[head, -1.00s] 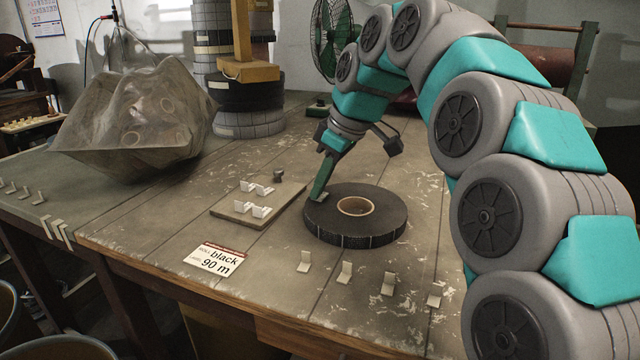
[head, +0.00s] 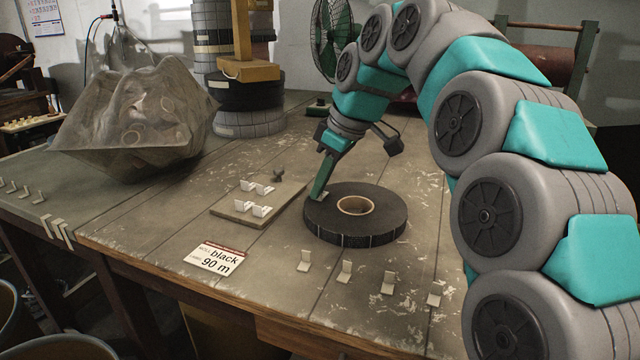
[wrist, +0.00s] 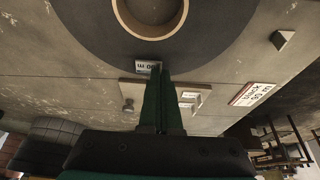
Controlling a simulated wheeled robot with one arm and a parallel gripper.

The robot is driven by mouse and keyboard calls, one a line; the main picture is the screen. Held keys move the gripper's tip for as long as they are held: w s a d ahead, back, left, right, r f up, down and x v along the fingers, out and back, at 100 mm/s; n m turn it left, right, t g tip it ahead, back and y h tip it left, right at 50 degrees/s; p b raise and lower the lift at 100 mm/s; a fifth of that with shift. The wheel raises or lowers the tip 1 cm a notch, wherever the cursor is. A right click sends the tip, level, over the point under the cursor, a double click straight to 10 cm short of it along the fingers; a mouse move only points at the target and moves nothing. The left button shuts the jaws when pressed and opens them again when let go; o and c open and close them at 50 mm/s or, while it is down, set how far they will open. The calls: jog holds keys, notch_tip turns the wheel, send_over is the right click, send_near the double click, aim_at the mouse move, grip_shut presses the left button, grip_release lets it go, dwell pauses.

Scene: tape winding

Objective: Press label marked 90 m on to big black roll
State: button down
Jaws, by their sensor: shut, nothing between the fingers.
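The big black roll (head: 370,222) lies flat on the table with a cardboard core at its centre; it also fills the top of the wrist view (wrist: 210,45). My gripper (head: 319,194) is shut, its green fingers tilted down at the roll's left edge. In the wrist view, a small white label (wrist: 146,66) lies on the roll's edge right at the fingertips (wrist: 157,70). Its print shows upside down and seems to end in "0 m"; the fingers hide part of it. A board (head: 232,215) left of the roll carries several white labels (head: 259,210).
A card (head: 215,258) reading "black" and "90 m" lies at the table's front. Several loose labels (head: 345,271) stand along the front edge. A clear bag (head: 135,115) and stacked rolls (head: 247,120) stand at the back left.

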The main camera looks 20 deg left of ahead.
jog(key=shift+f, duration=0.1)
jog(key=c, duration=0.6)
grip_release()
jog(key=shift+c, duration=0.2)
jog(key=shift+r, duration=0.25)
jog(key=shift+w+r+p, duration=0.1)
jog(key=shift+r+p, duration=1.35)
jog(key=shift+r, duration=1.35)
